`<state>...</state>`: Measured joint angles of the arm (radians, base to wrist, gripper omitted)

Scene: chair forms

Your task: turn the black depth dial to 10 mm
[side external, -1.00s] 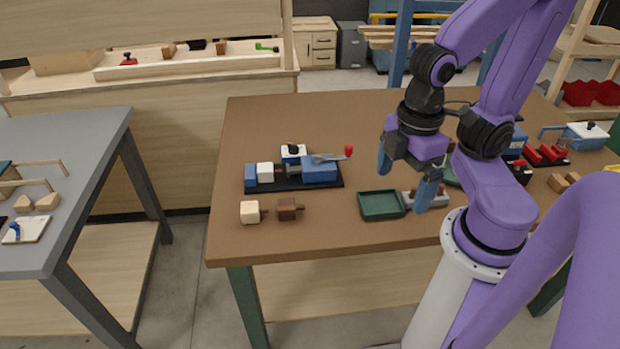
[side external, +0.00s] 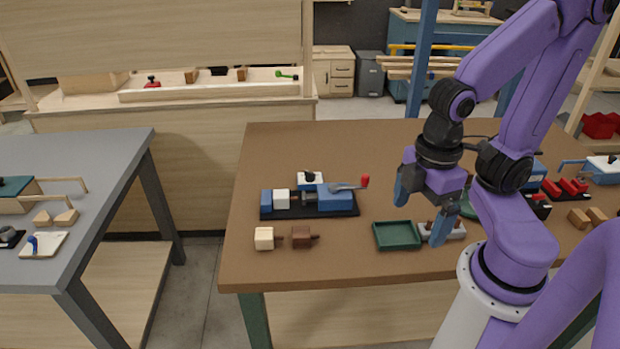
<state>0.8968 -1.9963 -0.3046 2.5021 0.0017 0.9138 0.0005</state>
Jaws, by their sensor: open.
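A small white block with a black knob on top (side external: 309,177) stands behind the blue and white clamp fixture (side external: 335,199) on the brown table. This knob may be the black depth dial, but its scale marks are too small to read. Another black knob (side external: 611,159) sits on a blue and white box at the right edge, and I cannot tell which one is the dial. My gripper (side external: 418,222) is open and points down above the table, near the green tray, to the right of the clamp fixture. Nothing shows between its fingers.
The green tray (side external: 397,236) lies near the front edge, with a grey holder (side external: 452,231) beside it, partly behind my finger. A cream block (side external: 264,238) and a brown block (side external: 303,237) lie at front left. The red lever knob (side external: 365,180) sticks up.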

